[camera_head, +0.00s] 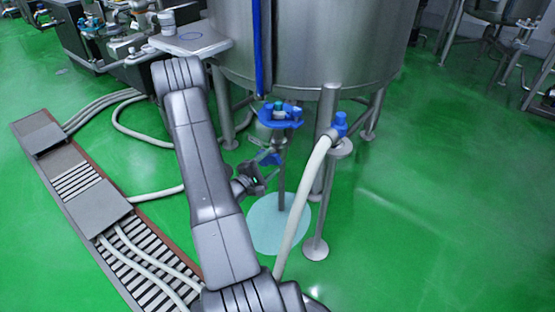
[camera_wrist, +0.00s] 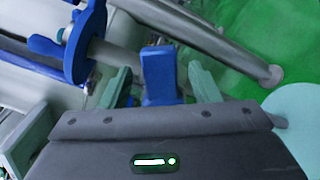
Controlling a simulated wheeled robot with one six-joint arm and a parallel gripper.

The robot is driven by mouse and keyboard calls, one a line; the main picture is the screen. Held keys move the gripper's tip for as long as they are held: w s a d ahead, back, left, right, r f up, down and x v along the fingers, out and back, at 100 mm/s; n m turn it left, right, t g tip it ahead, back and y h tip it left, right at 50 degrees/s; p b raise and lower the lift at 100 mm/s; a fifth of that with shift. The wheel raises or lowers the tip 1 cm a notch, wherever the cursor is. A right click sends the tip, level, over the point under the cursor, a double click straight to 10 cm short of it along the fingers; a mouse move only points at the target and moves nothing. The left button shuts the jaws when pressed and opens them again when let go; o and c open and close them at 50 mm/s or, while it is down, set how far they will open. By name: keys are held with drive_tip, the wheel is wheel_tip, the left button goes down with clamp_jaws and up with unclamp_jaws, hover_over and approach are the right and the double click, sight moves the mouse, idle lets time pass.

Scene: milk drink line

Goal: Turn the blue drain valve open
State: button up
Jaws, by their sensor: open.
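The blue drain valve handle (camera_wrist: 161,76) stands between the two teal fingers of my gripper (camera_wrist: 160,84) in the wrist view. Clear gaps show on both sides of it, so the open fingers do not grip it. In the head view the blue handle (camera_head: 269,158) is small, below the blue clamp (camera_head: 283,122) on the tank's outlet pipe. My gripper (camera_head: 262,176) is just below and left of it there, partly hidden by my arm. The blue clamp also shows at upper left in the wrist view (camera_wrist: 80,42).
The steel tank (camera_head: 310,45) stands on legs above the valve. A pale hose with a blue fitting (camera_head: 340,122) runs close on the right. A light blue disc (camera_head: 265,225) lies on the green floor. A drain channel (camera_head: 95,205) and hoses lie left.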

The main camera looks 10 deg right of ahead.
sight(272, 161)
drive_tip(key=x, duration=0.4)
drive_tip(key=shift+w+d+b, duration=0.3)
drive_tip(key=shift+b, duration=0.1)
clamp_jaws()
